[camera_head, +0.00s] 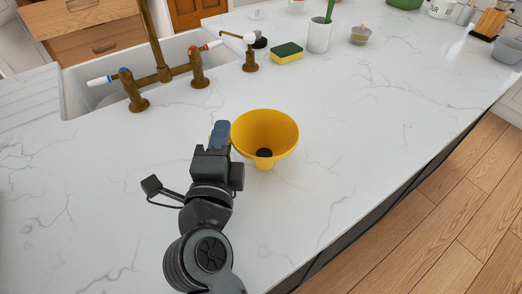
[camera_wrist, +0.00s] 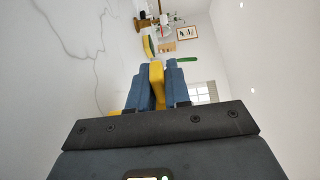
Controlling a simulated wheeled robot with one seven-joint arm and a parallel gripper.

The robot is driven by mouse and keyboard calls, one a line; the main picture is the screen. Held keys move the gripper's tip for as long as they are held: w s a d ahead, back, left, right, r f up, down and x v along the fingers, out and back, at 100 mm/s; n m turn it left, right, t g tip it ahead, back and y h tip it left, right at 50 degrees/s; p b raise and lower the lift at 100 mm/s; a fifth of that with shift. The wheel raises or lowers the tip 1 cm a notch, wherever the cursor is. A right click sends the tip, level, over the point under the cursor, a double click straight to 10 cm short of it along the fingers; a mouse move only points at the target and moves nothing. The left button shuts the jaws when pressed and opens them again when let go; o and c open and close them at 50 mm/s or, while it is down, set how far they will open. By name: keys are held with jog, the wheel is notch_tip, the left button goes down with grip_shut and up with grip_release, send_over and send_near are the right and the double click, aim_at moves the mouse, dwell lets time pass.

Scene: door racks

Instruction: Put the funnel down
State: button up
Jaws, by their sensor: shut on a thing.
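The yellow funnel (camera_head: 276,125) is in the head view near the middle of the white marble counter. Its wide mouth is up and leans toward the camera, and its narrow spout is below. My gripper (camera_head: 221,133) is at the funnel's left side, shut on its rim. In the wrist view the blue fingers of my gripper (camera_wrist: 160,85) pinch a yellow strip of the funnel (camera_wrist: 156,82) between them. Most of the funnel is hidden there. I cannot tell whether the spout touches the counter.
The counter (camera_head: 370,120) is clear around the funnel. A sink (camera_head: 75,88) with a brass tap (camera_head: 162,70) is at the back left. A yellow-green sponge (camera_head: 287,54), a white cup (camera_head: 319,36) and a small bowl (camera_head: 360,36) stand behind. The counter's edge drops to wooden floor at right.

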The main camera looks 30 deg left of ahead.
grip_shut()
jog(key=shift+r, duration=0.65)
jog(key=r+p, duration=0.1)
jog(key=d+r, duration=0.1)
jog(key=r, duration=0.1)
jog(key=shift+w+r+p, duration=0.1)
jog(key=shift+r+p, duration=0.2)
jog(key=shift+p, duration=0.1)
jog(key=d+r+p, duration=0.3)
jog(key=d+r, duration=0.3)
jog(key=d, duration=0.5)
jog(key=w+d+f+m+t+h, duration=0.1)
jog(key=w+d+f+h, duration=0.1)
jog(key=w+d+f, duration=0.45)
jog(key=w+d+f+m+t+h, duration=0.1)
jog(key=w+d+f+m+h, duration=0.2)
jog(key=d, duration=0.7)
jog(key=d+f+m+h, duration=0.1)
jog(key=d+f+h, duration=0.1)
jog(key=d+f, duration=0.3)
jog(key=d+f+m+h, duration=0.1)
jog(key=d+f, duration=0.5)
jog(key=d, duration=0.8)
jog(key=shift+s+f+t+h+b, duration=0.2)
jog(key=shift+s+t+h+b, duration=0.1)
jog(key=shift+h+b, duration=0.25)
